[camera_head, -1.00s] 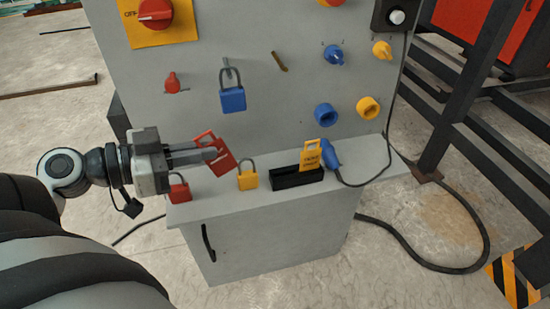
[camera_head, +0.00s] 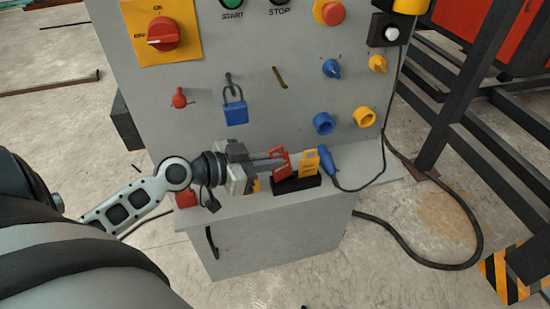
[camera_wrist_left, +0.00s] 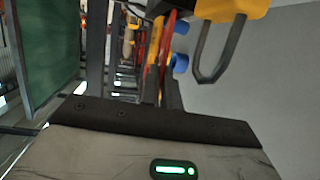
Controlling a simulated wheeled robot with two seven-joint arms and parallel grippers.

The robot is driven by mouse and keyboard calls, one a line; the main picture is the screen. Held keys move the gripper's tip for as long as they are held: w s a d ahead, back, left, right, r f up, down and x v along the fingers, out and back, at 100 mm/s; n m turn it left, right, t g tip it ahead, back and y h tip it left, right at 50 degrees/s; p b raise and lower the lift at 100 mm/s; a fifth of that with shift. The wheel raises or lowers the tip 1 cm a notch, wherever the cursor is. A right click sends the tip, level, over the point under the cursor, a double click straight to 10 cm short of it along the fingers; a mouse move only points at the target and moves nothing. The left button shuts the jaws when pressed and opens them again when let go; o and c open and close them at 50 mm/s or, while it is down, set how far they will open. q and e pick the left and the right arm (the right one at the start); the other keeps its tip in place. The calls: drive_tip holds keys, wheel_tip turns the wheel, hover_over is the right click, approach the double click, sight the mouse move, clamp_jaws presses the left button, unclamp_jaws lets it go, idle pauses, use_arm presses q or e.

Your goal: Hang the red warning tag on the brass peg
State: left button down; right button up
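The red warning tag (camera_head: 280,163) is between the fingers of my left gripper (camera_head: 276,161), which look shut on it in the head view. It is upright with a slight tilt, just left of a yellow tag (camera_head: 310,162) in a black holder (camera_head: 297,184). I cannot tell whether its lower end touches the holder. The brass peg (camera_head: 280,78) sticks out of the grey panel above the tag, bare and well apart from it. In the left wrist view, a strip of red (camera_wrist_left: 165,45) shows by the fingers. My right gripper is not in view.
A blue padlock (camera_head: 236,111) hangs on a hook left of the peg. A red padlock (camera_head: 187,200) and a mostly hidden yellow padlock (camera_head: 256,186) are on the shelf. Blue and yellow knobs are at right. The panel around the peg is clear.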

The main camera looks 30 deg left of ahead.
use_arm(q)
drive_tip(key=shift+w+d+r+g+y+p, duration=0.5)
drive_tip(key=shift+g+p, duration=0.3)
drive_tip(key=shift+p, duration=0.45)
wheel_tip(320, 180, down, 3)
drive_tip(key=shift+a+r+g, duration=0.1)
drive_tip(key=shift+g, duration=0.2)
drive_tip(key=shift+s+f, duration=0.15)
drive_tip(key=shift+f, duration=0.4)
drive_tip(key=c, duration=1.6)
unclamp_jaws()
drive_tip(key=shift+r, duration=0.2)
drive_tip(key=shift+w, duration=0.2)
drive_tip(key=shift+f+b, duration=0.15)
drive_tip(key=shift+b, duration=0.25)
drive_tip(key=shift+s+a, duration=0.2)
drive_tip(key=shift+s, duration=0.05)
drive_tip(key=b+v, duration=0.1)
drive_tip(key=v, duration=1.4)
drive_tip(key=shift+s+d+r, duration=0.1)
drive_tip(key=shift+s+r, duration=0.05)
drive_tip(key=shift+r, duration=0.1)
